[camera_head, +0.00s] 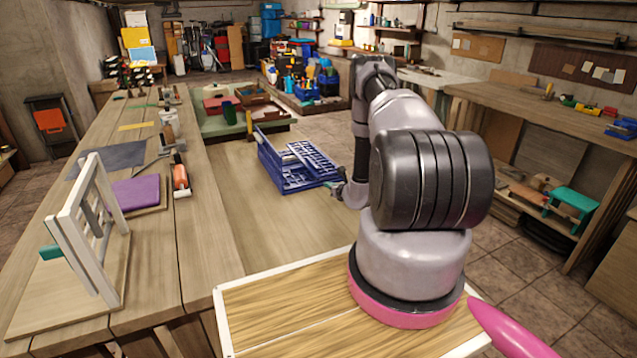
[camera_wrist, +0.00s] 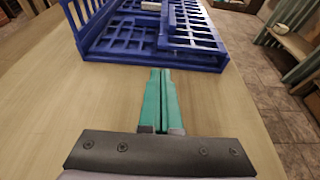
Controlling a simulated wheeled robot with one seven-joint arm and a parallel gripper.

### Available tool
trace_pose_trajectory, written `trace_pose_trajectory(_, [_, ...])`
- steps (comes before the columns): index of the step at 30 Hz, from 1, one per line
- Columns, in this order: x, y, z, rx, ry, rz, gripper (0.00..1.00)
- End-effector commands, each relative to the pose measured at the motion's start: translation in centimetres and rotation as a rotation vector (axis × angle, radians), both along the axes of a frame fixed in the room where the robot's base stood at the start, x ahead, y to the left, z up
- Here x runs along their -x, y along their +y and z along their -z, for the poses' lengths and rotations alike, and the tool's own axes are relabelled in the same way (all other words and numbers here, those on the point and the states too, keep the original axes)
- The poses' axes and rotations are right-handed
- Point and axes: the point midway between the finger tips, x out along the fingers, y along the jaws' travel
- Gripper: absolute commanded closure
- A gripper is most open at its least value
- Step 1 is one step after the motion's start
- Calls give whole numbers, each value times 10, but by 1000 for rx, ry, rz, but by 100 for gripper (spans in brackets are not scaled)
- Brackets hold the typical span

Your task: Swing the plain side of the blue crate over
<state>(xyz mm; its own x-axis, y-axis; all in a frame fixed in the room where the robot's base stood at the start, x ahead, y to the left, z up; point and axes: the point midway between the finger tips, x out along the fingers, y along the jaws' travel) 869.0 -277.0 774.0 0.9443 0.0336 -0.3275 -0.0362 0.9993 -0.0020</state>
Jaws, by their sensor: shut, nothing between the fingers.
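The blue crate (camera_head: 283,178) sits on the wooden ledge, left of my arm. It is a folding crate with slotted panels. One slatted side stands upright at its left, and a grid panel (camera_head: 312,158) slants or lies over its right part. In the wrist view the crate (camera_wrist: 110,45) fills the top, with its low near edge facing me. I cannot tell which side is the plain one. My gripper (camera_wrist: 156,73) has teal fingers, shut together and empty, just short of the crate's near edge. In the head view its tip (camera_head: 333,185) is beside the crate's right end.
A tray of blocks (camera_head: 235,122) lies behind the crate. The bench at left holds a white rack (camera_head: 88,230), a purple sheet (camera_head: 136,192) and an orange-handled tool (camera_head: 180,178). The ledge in front of the crate is bare. A small white thing (camera_wrist: 151,5) shows at the crate.

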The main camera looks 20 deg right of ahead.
Motion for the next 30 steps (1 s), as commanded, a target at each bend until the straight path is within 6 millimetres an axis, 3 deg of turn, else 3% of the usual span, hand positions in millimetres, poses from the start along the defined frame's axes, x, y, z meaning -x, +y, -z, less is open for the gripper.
trace_pose_trajectory(5, [-11, -2, 10, -1, 2, 13, 100])
trace_pose_trajectory(18, [-80, 0, 33, -1, 1, 10, 100])
trace_pose_trajectory(30, [-92, 1, 37, -2, 3, 10, 100])
